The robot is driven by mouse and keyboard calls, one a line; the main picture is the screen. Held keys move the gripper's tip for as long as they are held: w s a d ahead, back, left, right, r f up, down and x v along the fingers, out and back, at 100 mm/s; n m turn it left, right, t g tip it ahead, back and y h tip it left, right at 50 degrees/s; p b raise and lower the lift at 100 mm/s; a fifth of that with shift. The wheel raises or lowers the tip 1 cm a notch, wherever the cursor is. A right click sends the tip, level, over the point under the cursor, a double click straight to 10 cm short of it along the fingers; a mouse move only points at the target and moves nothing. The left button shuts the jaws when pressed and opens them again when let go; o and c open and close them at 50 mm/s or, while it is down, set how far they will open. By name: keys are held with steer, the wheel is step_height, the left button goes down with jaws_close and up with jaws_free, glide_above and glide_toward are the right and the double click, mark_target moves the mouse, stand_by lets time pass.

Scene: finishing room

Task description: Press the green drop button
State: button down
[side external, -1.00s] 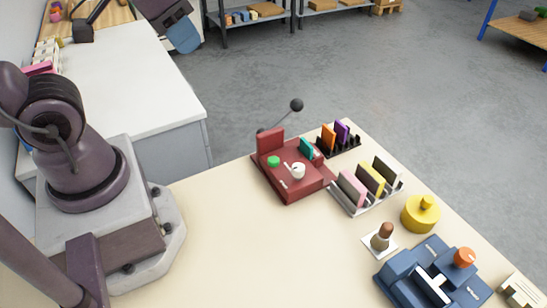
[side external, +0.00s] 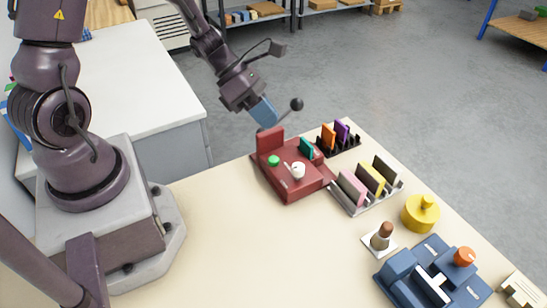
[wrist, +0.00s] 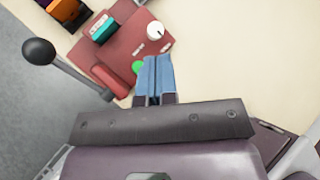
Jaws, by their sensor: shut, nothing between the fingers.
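The green button (side external: 273,160) sits on top of a dark red machine (side external: 290,188), left of a white knob (side external: 298,170). In the wrist view the green button (wrist: 138,67) shows just left of my fingertips, partly hidden by them. My gripper (side external: 266,118) has blue fingers and is in the air above and behind the machine's raised red block. In the wrist view my gripper (wrist: 157,62) is shut and empty, its fingers together. I see no contact between the fingers and the button.
A black ball-ended lever (side external: 296,104) rises behind the machine, close to my gripper. A teal piece (side external: 306,148) stands on the machine. Racks of coloured pieces (side external: 366,186), a yellow weight (side external: 421,213) and a blue machine (side external: 430,280) stand to the right.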

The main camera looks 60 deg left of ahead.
mark_target(274, 157)
steer(key=n, duration=0.2)
steer(key=w+n, duration=0.1)
steer(key=w+n+t, duration=0.1)
steer(key=n, duration=0.1)
steer(key=shift+a+r+n+y, duration=0.1)
steer(key=shift+a+n+y, duration=0.2)
steer(key=shift+a+y, duration=0.1)
steer(key=shift+f, duration=4.4)
steer(key=shift+f, duration=0.1)
steer(key=shift+f, duration=0.35)
